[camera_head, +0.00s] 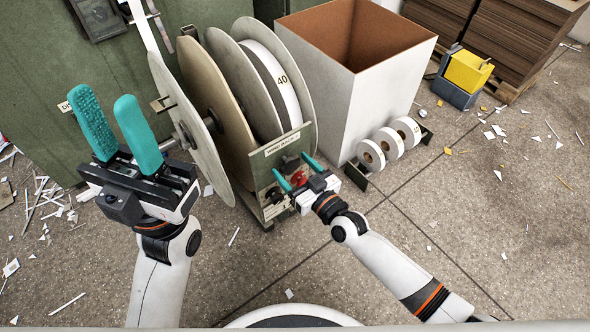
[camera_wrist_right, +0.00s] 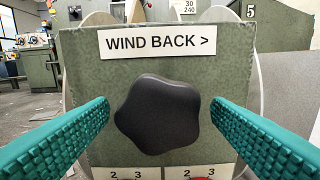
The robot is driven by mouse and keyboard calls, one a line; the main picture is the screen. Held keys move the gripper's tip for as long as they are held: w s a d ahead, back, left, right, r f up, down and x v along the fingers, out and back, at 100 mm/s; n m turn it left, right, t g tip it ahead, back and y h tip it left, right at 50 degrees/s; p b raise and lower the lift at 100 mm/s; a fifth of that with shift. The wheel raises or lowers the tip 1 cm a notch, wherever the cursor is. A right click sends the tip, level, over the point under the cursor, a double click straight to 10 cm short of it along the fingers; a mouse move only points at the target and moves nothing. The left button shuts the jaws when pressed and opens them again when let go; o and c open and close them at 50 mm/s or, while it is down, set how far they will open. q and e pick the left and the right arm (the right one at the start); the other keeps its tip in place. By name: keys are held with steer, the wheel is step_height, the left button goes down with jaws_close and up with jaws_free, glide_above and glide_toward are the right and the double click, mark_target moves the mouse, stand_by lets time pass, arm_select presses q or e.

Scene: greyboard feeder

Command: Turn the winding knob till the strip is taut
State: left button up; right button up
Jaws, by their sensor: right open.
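The black, lobed winding knob (camera_wrist_right: 158,113) sits on a green panel (camera_wrist_right: 82,75) under a "WIND BACK >" label in the right wrist view. My right gripper (camera_wrist_right: 160,108) is open, one teal finger on each side of the knob, with gaps showing. In the head view my right gripper (camera_head: 292,166) is at the panel (camera_head: 270,160), low on the reel stand. A pale strip (camera_head: 141,22) comes down from the top edge to the reels; whether it is taut I cannot tell. My left gripper (camera_head: 106,98) is open and empty, left of the reels.
Large reel discs (camera_head: 190,110) and a white roll marked 40 (camera_head: 287,88) stand behind the panel. A tall white bin (camera_head: 350,95) and small white rolls (camera_head: 388,142) are to the right. A yellow box (camera_head: 467,72) stands beyond. Open floor with paper scraps lies at right.

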steer(key=c, duration=1)
steer(key=shift+m, duration=0.8)
steer(key=o, duration=1)
